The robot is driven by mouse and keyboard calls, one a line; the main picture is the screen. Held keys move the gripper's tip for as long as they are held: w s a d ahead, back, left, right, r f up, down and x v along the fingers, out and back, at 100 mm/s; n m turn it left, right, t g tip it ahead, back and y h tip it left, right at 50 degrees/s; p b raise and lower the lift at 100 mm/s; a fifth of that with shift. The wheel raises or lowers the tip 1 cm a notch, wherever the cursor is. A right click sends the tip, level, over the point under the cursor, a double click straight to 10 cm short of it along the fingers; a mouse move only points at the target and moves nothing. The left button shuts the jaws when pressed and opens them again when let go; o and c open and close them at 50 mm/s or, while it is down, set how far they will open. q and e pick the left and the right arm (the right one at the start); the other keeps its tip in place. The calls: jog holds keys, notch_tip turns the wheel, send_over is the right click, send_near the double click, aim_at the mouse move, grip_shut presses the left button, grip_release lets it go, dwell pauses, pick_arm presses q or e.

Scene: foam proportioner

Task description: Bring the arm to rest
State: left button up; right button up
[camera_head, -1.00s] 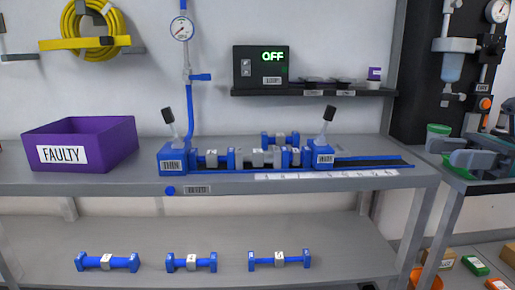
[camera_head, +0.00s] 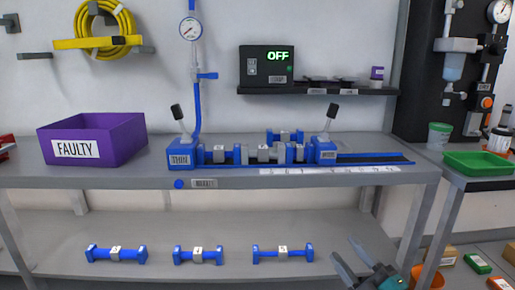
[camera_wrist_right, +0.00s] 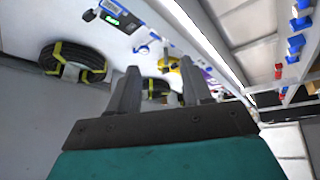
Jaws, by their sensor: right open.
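My right gripper (camera_head: 352,262) shows at the bottom right of the head view, low in front of the lower shelf. Its two grey fingers are apart with nothing between them. In the right wrist view its fingers (camera_wrist_right: 160,92) also stand apart and empty, with the bench seen tilted beyond. My left gripper is in neither view.
A bench (camera_head: 240,184) carries a purple FAULTY bin (camera_head: 118,150) and a blue fixture (camera_head: 182,158) with two upright levers. Several blue parts (camera_head: 198,255) lie on the lower shelf (camera_head: 150,225). A green tray (camera_head: 480,163) stands on the right table. The display box (camera_head: 266,66) reads OFF.

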jog(key=s+a+f+m+g+h, duration=0.2)
jog(key=s+f+m+g+h, duration=0.15)
jog(key=s+f+m, duration=0.5)
jog(key=s+a+f+m+g+h, duration=0.3)
jog(key=s+f+m+g, duration=0.2)
jog(key=s+f+m, duration=0.4)
pick_arm(q)
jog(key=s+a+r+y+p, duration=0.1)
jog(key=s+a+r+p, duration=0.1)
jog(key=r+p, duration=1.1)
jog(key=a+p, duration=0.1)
jog(key=p, duration=0.5)
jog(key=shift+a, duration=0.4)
pick_arm(e)
jog(key=s+d+r+n, duration=0.1)
jog(key=d+r, duration=0.1)
jog(key=r, duration=0.5)
jog(key=s+d+r+n+h, duration=0.1)
jog(key=d+r, duration=0.1)
jog(key=r, duration=0.4)
jog(key=shift+s+r, duration=0.35)
